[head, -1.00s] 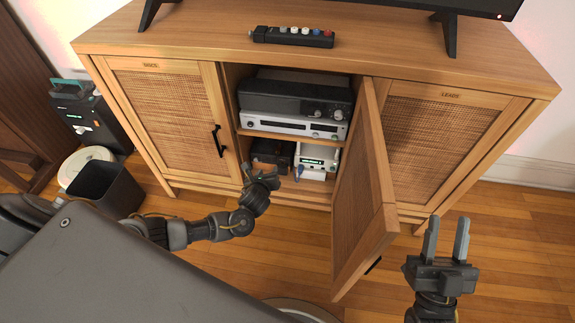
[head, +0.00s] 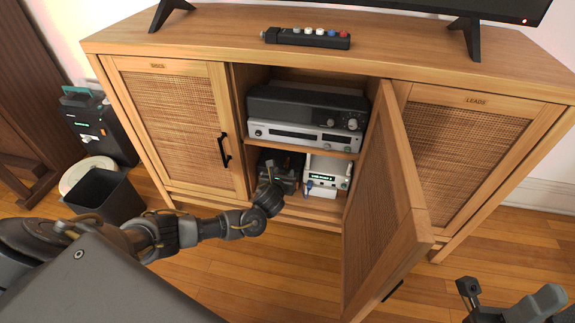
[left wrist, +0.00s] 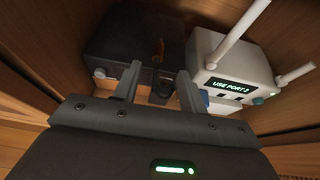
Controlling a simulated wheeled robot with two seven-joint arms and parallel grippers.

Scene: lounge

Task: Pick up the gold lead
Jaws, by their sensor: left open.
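I cannot make out a gold lead for certain. A small orange-gold streak (left wrist: 159,48) shows against the black box (left wrist: 120,40) in the left wrist view, too dim to identify. My left gripper (left wrist: 159,74) is open with nothing visibly held. Its fingers point into the lower shelf, in front of the black box and left of the white router (left wrist: 225,62). In the head view the gripper (head: 273,178) is at the open middle compartment, its fingers largely hidden. My right gripper (head: 512,300) is partly cut off at the bottom right, away from the cabinet.
The router reads "USE PORT 2"; a blue plug (head: 309,184) is at its front. The middle door (head: 385,205) stands open to the right. Stereo units (head: 305,118) fill the upper shelf. The right door (head: 470,150) is labelled "LEADS" and shut. A bin (head: 104,198) stands left.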

